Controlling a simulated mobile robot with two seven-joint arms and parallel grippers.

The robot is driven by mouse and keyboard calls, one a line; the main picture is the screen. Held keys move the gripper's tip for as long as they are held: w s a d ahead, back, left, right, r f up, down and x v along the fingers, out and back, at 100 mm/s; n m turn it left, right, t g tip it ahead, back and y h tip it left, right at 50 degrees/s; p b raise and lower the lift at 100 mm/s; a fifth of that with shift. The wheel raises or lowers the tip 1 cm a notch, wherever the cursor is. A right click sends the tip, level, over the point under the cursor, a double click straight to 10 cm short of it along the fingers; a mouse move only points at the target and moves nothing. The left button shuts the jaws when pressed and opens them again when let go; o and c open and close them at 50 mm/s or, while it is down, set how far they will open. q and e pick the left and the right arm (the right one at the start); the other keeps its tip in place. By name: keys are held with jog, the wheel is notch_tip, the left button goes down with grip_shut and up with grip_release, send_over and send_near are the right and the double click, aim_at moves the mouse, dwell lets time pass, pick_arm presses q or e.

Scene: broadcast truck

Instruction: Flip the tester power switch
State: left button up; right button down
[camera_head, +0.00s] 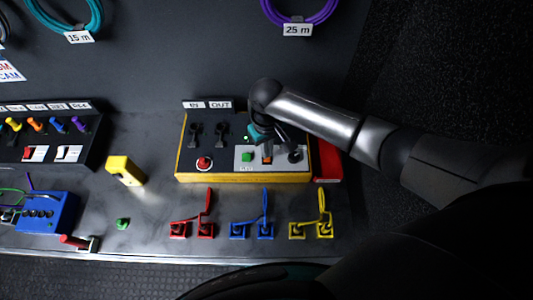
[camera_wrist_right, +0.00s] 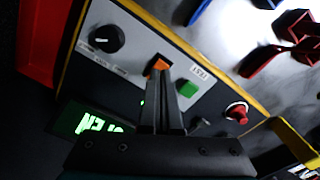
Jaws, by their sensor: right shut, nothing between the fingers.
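The tester (camera_head: 184,171) is a yellow-edged box with a dark and grey panel on the bench. Its small orange switch (camera_wrist_right: 160,65) sits on the light panel between a black knob (camera_wrist_right: 106,39) and a green button (camera_wrist_right: 188,88). The switch also shows in the head view (camera_head: 267,158). My right gripper (camera_wrist_right: 164,76) is shut and empty, its fingertips right at the orange switch; I cannot tell whether they touch it. In the head view the right gripper (camera_head: 264,138) partly covers the panel. My left gripper is not in view.
A red button (camera_head: 204,162) and IN and OUT sockets are on the tester's left. A yellow block (camera_head: 125,170) is left, with free bench between.

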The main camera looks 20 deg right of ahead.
jog(key=shift+f+b, duration=0.4)
jog(key=shift+f, duration=0.35)
jog(key=shift+s, duration=0.1)
notch_tip(320, 180, up, 7)
jog(key=p, duration=0.8)
dwell(0.4)
dwell(0.5)
